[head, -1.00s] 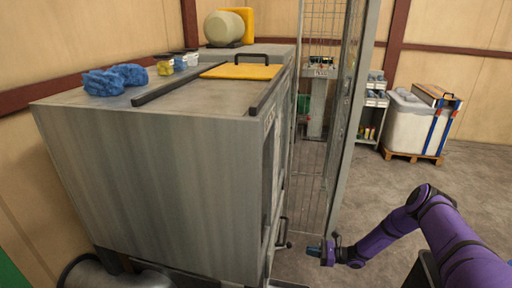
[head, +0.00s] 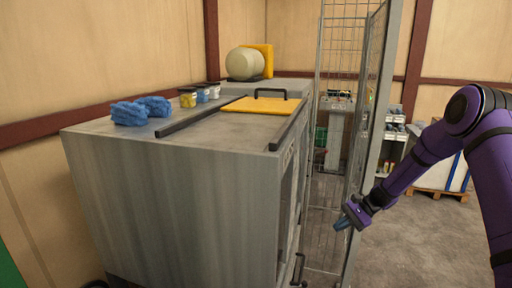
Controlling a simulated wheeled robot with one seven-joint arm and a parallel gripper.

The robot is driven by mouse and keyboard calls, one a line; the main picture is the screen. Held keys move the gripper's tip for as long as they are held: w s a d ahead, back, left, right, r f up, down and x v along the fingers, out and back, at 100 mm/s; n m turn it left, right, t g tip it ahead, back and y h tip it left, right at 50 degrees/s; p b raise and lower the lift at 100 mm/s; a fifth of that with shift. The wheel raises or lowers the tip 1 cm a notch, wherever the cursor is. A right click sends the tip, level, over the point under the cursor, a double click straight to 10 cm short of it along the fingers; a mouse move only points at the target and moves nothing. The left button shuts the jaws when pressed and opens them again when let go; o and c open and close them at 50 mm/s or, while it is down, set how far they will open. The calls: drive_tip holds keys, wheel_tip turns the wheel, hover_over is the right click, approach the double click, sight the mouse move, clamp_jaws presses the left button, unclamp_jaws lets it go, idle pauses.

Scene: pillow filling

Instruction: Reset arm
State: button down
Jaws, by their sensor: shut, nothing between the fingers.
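My purple arm reaches in from the right edge of the head view. My gripper (head: 343,222) is at its end, with bluish fingertips pointing down and left. It is shut and empty. It hangs in front of the open mesh door (head: 371,110), to the right of the big grey metal cabinet (head: 170,200). From this angle I cannot tell whether it touches the door frame.
On the cabinet top lie blue crumpled cloths (head: 128,113), small jars (head: 188,97) and a yellow lid (head: 262,104) with a black handle. A beige drum (head: 244,63) sits behind. A storage bin stands behind my arm. Grey floor (head: 410,240) is clear at lower right.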

drive_tip(key=s+r+n+t+h, duration=0.1)
drive_tip(key=s+r+n+h, duration=0.1)
drive_tip(key=s+r, duration=0.45)
drive_tip(key=s+a+r+n+h, duration=0.1)
drive_tip(key=s+r+n+h, duration=0.2)
drive_tip(key=r, duration=0.7)
drive_tip(key=s+r+n+t+h, duration=0.1)
drive_tip(key=s+r+h, duration=0.1)
drive_tip(key=s+r, duration=0.55)
drive_tip(key=s+d+r+n+t+h, duration=0.1)
drive_tip(key=s+r, duration=0.4)
drive_tip(key=s, duration=0.6)
drive_tip(key=s+d+r+n+t+h, duration=0.2)
drive_tip(key=s+r+n+t+h, duration=0.1)
drive_tip(key=s, duration=0.8)
wheel_tip(320, 180, up, 2)
drive_tip(key=shift+r+t, duration=0.2)
drive_tip(key=shift+t, duration=0.5)
drive_tip(key=shift+d, duration=0.2)
